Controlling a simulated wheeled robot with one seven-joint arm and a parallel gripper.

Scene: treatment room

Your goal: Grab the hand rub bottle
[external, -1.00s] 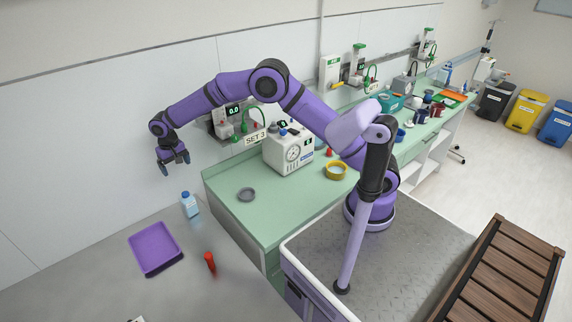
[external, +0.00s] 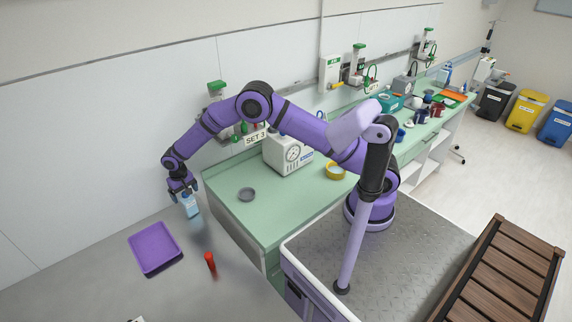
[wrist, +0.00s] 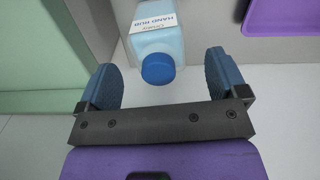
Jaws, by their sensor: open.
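The hand rub bottle (external: 191,208) is pale blue with a white label and stands upright on the grey surface, left of the green counter. In the wrist view the bottle (wrist: 158,42) shows its blue cap and the label reading HAND RUB. My gripper (external: 183,194) is right above the bottle in the external view and hides its top. In the wrist view my gripper (wrist: 164,78) is open, one blue finger on each side of the cap. The cap lies between the fingers with a gap on both sides. I see no contact.
A purple tray (external: 155,249) lies in front and left of the bottle; its edge also shows in the wrist view (wrist: 282,18). A red object (external: 210,263) stands nearby.

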